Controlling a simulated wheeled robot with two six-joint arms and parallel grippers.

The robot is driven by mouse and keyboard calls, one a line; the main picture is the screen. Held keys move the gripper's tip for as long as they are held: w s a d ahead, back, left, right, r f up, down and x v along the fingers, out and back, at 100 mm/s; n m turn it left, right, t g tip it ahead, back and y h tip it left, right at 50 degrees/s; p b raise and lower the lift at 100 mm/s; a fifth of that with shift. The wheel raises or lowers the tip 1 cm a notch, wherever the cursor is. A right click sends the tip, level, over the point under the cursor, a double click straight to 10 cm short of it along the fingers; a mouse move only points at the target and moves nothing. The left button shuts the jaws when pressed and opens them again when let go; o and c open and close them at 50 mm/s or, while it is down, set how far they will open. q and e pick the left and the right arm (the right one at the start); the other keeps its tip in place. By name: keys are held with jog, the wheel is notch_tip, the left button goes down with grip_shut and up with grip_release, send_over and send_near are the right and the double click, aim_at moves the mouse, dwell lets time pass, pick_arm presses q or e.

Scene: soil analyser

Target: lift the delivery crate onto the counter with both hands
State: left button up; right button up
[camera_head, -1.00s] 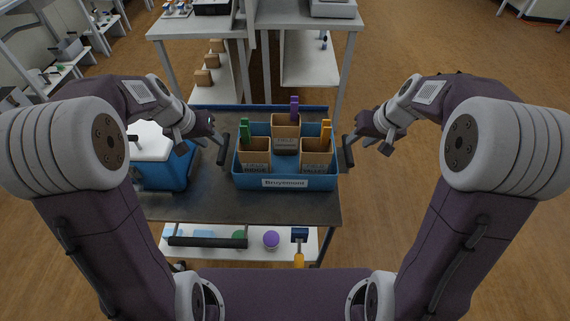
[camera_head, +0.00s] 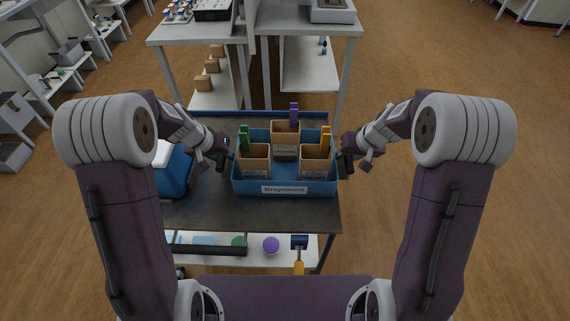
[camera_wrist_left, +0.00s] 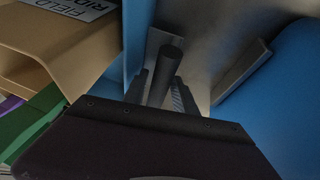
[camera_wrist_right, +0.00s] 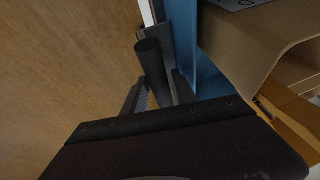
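The blue delivery crate (camera_head: 285,190) stands on the dark top of a cart (camera_head: 265,214). It holds three brown boxes, with green, purple and orange clips. My left gripper (camera_head: 226,161) is at the crate's left side. In the left wrist view its fingers stand on either side of the dark bar handle (camera_wrist_left: 168,62), with a gap visible; it looks open. My right gripper (camera_head: 344,167) is at the right side. In the right wrist view its fingers straddle the other bar handle (camera_wrist_right: 153,62), also looking open. The handles are mostly hidden in the head view.
A blue and white cooler box (camera_head: 174,172) stands left of the crate, close to my left arm. A grey-white counter (camera_head: 290,22) is behind the cart. The cart's lower shelf holds a purple ball (camera_head: 271,245) and a tool (camera_head: 299,243). Floor is clear on the right.

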pick_arm(q)
jog(key=shift+w+f, duration=0.1)
pick_arm(e)
jog(key=shift+f, duration=0.1)
pick_arm(q)
grip_shut()
pick_arm(e)
grip_shut()
dwell(1.0)
pick_arm(q)
jog(key=shift+w+r, duration=0.15)
jog(key=shift+r, duration=0.05)
pick_arm(e)
jog(key=shift+w+r, duration=0.25)
